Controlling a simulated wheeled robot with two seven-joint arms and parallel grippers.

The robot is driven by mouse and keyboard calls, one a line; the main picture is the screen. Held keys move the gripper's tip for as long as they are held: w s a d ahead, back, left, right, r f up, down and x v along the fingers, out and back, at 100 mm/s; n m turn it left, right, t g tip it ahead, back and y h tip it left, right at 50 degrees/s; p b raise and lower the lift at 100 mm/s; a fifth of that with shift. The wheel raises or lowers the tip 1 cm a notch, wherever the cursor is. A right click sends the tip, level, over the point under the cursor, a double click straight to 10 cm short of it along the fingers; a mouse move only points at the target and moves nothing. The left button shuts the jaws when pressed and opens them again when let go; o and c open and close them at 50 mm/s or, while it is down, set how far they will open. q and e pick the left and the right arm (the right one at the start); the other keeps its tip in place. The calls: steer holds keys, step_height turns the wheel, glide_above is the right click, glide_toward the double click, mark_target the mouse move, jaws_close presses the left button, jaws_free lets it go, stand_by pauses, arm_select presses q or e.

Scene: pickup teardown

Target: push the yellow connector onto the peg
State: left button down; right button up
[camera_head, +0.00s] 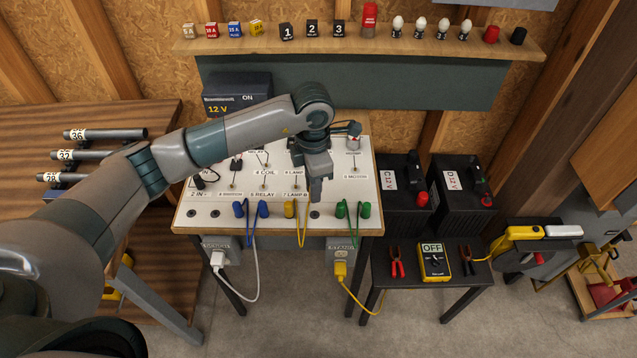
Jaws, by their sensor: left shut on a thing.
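My left gripper (316,196) reaches in over the front of the white panel (207,219) and points down. It is shut on the free yellow connector, which its fingers mostly hide. The yellow lead (303,232) hangs in a loop over the panel's front edge, and its upper part rises beside the gripper. Its other yellow connector (289,209) stands on the panel to the left. A dark peg (314,215) shows just below the fingertips; the connector looks apart from it. My right gripper is not in view.
Blue connectors (238,208) stand to the left and green connectors (340,209) close to the right. A 12 V box (236,92) stands behind. A low table to the right holds a yellow meter (434,262). A shelf (360,44) with small parts runs along the back.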

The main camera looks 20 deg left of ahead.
arm_select(q)
steer(key=shift+d, duration=0.1)
steer(key=b, duration=0.2)
glide_above(315, 213)
steer(key=shift+f, duration=2.45)
steer(key=shift+f+b, duration=0.9)
steer(key=shift+b, duration=0.05)
steer(key=c, duration=1.6)
jaws_free()
steer(key=shift+o, duration=0.2)
steer(key=shift+r, duration=0.15)
